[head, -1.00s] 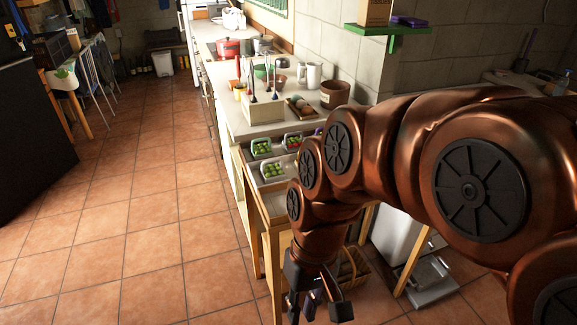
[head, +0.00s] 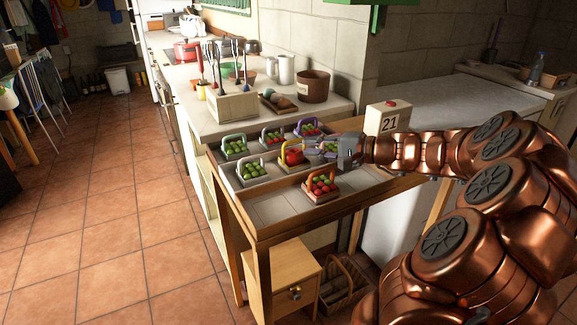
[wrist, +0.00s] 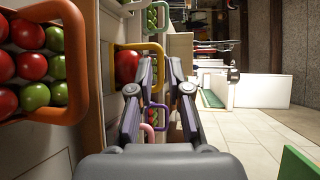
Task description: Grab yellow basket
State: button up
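The yellow basket (head: 290,156) has a yellow arched handle and holds red fruit. It sits in the middle of the tray-like table (head: 262,215), among several similar baskets. In the wrist view its yellow handle (wrist: 138,47) and a red fruit show just beyond my fingers. My gripper (head: 322,147) comes in from the right, level with the handle, its fingertips close to it. In the wrist view my gripper (wrist: 161,65) is open, and the handle's bar appears between or just past the fingertips. I cannot tell whether they touch.
An orange-handled basket (head: 321,187) stands in front, a white-handled one (head: 251,171) to the left. Green-handled (head: 234,147) and purple-handled (head: 272,135) baskets stand behind. A box marked 21 (head: 388,118) stands behind my arm. The table's front left is bare.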

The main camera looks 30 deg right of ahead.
aim_at(297, 141)
jog(key=shift+w+d+f+m+t+h, duration=0.15)
jog(key=shift+d+m+t+h, duration=0.15)
jog(key=shift+d, duration=0.6)
jog(key=shift+w+d, duration=0.1)
jog(key=shift+w, duration=0.1)
jog(key=shift+d+x, duration=0.15)
jog(key=shift+x, duration=1.65)
jog(key=shift+d+x, duration=0.2)
jog(key=shift+x, duration=1.6)
jog(key=shift+w, duration=0.15)
jog(key=shift+c, duration=0.4)
jog(key=shift+f, duration=0.1)
grip_shut()
